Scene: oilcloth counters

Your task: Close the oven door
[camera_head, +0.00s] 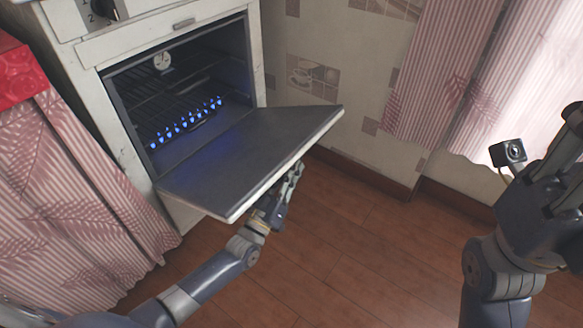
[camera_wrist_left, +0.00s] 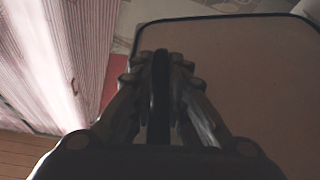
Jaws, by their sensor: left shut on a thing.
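The oven door (camera_head: 255,155) is open, hinged at the bottom and folded down to about level, with its dark inner face up. My left gripper (camera_head: 290,180) is at the door's outer edge, partly hidden beneath it. In the left wrist view, my left gripper (camera_wrist_left: 160,65) has its fingers closed around a dark narrow bar (camera_wrist_left: 160,95), which looks like the door handle. The door's outer face (camera_wrist_left: 250,60) fills the right of that view. My right gripper (camera_head: 562,165) is raised at the right edge, away from the oven and cut off by the frame.
The white oven (camera_head: 85,75) has a row of blue flames (camera_head: 185,122) burning inside and a round dial on its rack. A pink striped curtain (camera_head: 80,190) hangs left of it. The wooden floor (camera_head: 350,240) in front is clear. A window curtain (camera_head: 450,80) hangs at right.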

